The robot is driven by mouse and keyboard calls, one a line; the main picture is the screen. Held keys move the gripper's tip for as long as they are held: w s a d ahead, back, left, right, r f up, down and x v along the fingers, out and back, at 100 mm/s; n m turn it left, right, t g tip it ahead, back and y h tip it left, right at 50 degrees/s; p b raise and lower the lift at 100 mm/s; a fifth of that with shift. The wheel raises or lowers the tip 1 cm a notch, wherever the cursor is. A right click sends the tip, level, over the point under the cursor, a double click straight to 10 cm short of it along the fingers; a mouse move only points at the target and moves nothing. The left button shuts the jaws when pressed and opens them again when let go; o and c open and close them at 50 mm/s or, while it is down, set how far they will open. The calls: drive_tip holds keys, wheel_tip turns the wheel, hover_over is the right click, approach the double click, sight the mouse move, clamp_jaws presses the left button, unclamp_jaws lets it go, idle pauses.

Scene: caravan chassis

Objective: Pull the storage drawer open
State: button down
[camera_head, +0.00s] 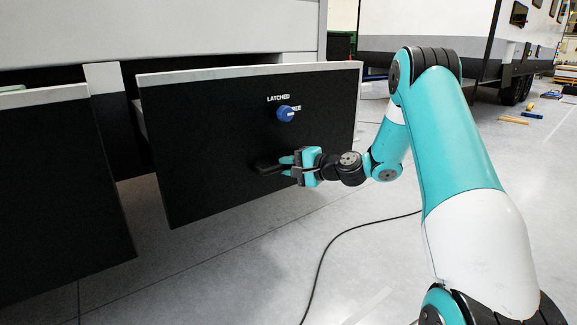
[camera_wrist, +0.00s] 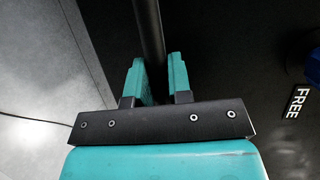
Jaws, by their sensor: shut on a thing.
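The storage drawer has a black front (camera_head: 205,150) with a pale top edge. It stands out from the caravan body, with its side showing behind the front at the left. The dark bar handle (camera_head: 266,168) is below the knob. My gripper (camera_head: 289,165) is shut on the handle. In the wrist view the handle (camera_wrist: 150,40) runs between the two teal fingers (camera_wrist: 157,78), with the word FREE and part of the blue knob (camera_wrist: 313,66) at the right.
Another black front (camera_head: 55,190) stands at the left, across a gap. A black cable (camera_head: 323,255) lies on the open grey floor. Another caravan (camera_head: 440,45) and some loose yellow and blue items (camera_head: 530,115) are farther back at the right.

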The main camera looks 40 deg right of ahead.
drive_tip(key=shift+d, duration=0.15)
drive_tip(key=c, duration=1.2)
unclamp_jaws()
drive_tip(key=shift+o, duration=0.7)
drive_tip(key=v, duration=1.7)
drive_tip(key=shift+r+p, duration=0.2)
drive_tip(key=shift+p, duration=0.1)
drive_tip(key=shift+s, duration=0.1)
